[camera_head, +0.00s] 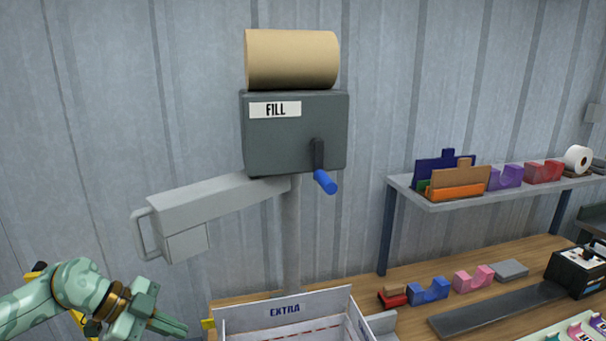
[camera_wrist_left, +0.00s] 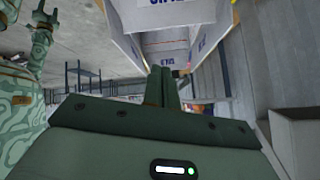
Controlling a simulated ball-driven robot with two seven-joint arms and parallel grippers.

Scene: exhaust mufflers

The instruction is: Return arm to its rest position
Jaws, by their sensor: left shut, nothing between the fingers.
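My left gripper (camera_head: 168,326) shows at the lower left of the head view, in green camouflage colours, with its fingers pointing right. It is shut and empty, left of the white box marked EXTRA (camera_head: 285,312). In the left wrist view the closed fingers (camera_wrist_left: 162,85) point up the picture, just below a white box with lettering (camera_wrist_left: 158,14). I cannot tell whether the fingers touch that box. My right gripper does not show in the head view; a green camouflage arm part of mine shows at the left of the wrist view.
A grey FILL machine (camera_head: 295,135) with a brown roll (camera_head: 292,59) and blue-handled crank (camera_head: 325,181) stands behind. Its grey arm (camera_head: 205,208) reaches left above my gripper. A shelf (camera_head: 505,194) and wooden workbench (camera_head: 410,287) with coloured blocks are at the right.

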